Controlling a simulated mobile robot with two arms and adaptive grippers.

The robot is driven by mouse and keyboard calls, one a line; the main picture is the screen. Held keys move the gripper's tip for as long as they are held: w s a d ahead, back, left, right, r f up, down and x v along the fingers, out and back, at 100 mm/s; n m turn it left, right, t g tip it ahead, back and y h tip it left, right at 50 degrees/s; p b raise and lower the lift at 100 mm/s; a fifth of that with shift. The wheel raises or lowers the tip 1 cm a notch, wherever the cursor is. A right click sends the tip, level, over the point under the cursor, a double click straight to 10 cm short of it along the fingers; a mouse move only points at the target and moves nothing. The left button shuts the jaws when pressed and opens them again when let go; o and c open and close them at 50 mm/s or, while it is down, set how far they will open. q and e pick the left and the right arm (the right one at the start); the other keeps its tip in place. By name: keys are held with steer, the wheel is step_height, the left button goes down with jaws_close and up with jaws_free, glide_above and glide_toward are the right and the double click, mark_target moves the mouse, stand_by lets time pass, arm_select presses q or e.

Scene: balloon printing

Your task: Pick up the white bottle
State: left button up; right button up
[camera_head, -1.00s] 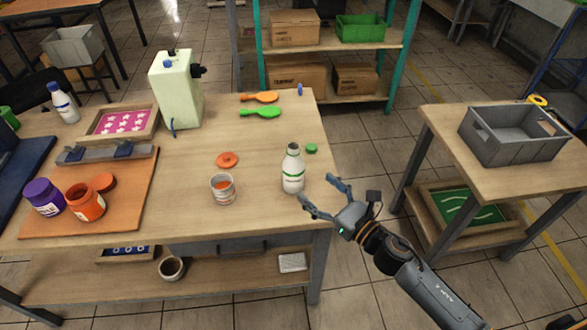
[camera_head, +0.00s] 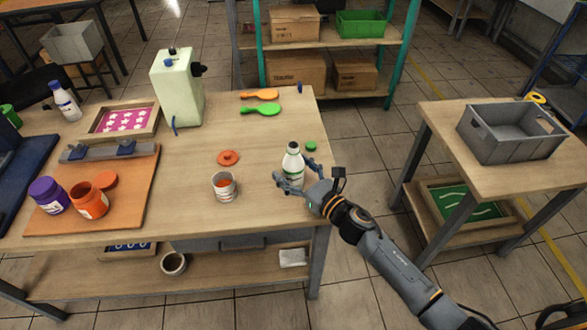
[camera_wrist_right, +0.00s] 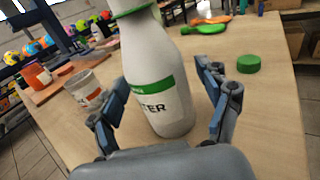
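The white bottle (camera_head: 292,163) stands upright near the right edge of the wooden table. It has a green band and a label, and its mouth appears open. My right gripper (camera_head: 295,178) has its fingers on either side of the bottle. In the right wrist view, the bottle (camera_wrist_right: 160,75) stands between the two open fingers (camera_wrist_right: 165,105), with visible gaps beside it. A second white bottle (camera_head: 65,102) with a blue cap stands at the far left. My left gripper is not in view.
A green cap (camera_head: 311,146) lies behind the bottle. A tin can (camera_head: 224,187) and an orange lid (camera_head: 228,158) are to its left. Green and orange paddles (camera_head: 261,110) lie farther back. A grey crate (camera_head: 510,135) stands on the right table.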

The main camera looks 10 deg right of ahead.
steer(key=c, duration=1.3)
steer(key=shift+r, duration=0.1)
